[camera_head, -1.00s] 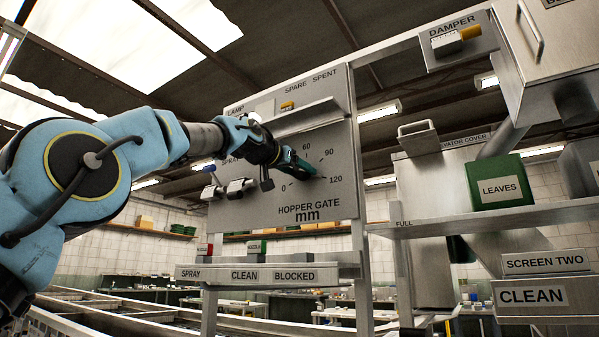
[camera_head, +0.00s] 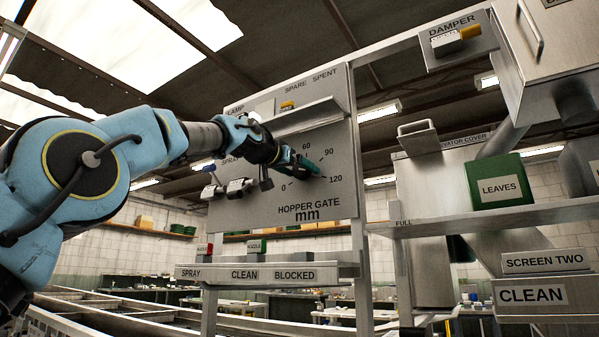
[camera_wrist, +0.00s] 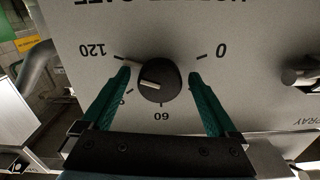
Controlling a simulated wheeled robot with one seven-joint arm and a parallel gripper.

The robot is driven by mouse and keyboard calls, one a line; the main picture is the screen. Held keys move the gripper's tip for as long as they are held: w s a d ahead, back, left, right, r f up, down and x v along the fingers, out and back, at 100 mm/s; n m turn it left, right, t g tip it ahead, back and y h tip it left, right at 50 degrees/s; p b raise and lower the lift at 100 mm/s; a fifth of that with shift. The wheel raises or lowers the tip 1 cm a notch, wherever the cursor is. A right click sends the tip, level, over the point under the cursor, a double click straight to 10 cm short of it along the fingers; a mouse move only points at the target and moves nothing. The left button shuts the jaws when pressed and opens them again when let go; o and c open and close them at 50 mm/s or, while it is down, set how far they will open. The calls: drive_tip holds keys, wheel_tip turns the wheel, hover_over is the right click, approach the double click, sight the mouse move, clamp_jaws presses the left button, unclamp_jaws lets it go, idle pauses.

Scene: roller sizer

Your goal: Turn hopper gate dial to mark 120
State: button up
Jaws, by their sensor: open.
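The hopper gate dial is a round dark knob with a white pointer bar (camera_wrist: 160,80), seen upside down in the wrist view. Its bar points left in that view, between the 120 mark and the partly hidden 90 mark. My gripper (camera_wrist: 165,95) is open, with one green finger on each side of the knob and a visible gap to each. In the head view my gripper (camera_head: 303,167) is at the dial face, and its fingers and wrist hide the knob. The grey panel (camera_head: 240,205) carries the scale 0 to 120 and "HOPPER GATE mm".
A ledge (camera_head: 310,114) juts from the panel above the dial. Small levers (camera_head: 228,188) sit left of it. A lower shelf (camera_head: 270,272) holds red and green labelled blocks. A green LEAVES bin (camera_head: 497,182) stands on a shelf to the right.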

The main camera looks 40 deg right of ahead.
drive_tip(key=b+v, duration=0.6)
drive_tip(key=v, duration=0.4)
drive_tip(key=shift+a, duration=0.25)
